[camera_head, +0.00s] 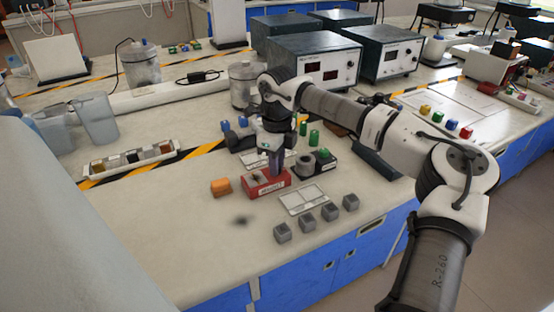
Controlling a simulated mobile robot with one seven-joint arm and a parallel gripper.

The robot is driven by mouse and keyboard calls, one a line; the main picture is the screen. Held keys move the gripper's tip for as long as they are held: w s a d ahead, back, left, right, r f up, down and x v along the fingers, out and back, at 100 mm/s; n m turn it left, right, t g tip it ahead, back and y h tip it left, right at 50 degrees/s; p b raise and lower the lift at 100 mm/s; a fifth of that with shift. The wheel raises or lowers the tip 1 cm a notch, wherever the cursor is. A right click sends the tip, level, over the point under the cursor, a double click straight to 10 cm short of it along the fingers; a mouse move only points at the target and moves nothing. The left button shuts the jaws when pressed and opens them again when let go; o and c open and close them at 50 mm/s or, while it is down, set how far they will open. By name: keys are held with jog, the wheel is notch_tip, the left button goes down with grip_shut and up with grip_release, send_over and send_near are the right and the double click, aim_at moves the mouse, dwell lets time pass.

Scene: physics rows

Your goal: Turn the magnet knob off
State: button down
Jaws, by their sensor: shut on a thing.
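A red block with a white label (268,188) stands on the bench near the middle, and I take it to be the magnet base. My gripper (275,172) comes down from above onto the top of this block. It is shut at the block's top, where the magnet knob would be. The knob is hidden by the fingers, so I cannot see which way it points.
An orange block (220,187) sits just left of the red block. Several grey cubes (330,212) and a white grid plate (303,199) lie in front and right. Grey and green cylinders (305,164) stand close on the right. Power supplies (315,68) stand behind. Bare bench lies front left.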

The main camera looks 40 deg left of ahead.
jog(key=shift+r+n+p, duration=0.1)
jog(key=shift+n+p, duration=0.2)
jog(key=shift+n, duration=1.6)
jog(key=c, duration=1.3)
grip_release()
jog(key=shift+o, duration=0.2)
notch_tip(320, 180, up, 14)
jog(key=shift+b, duration=0.35)
jog(key=shift+a, duration=0.1)
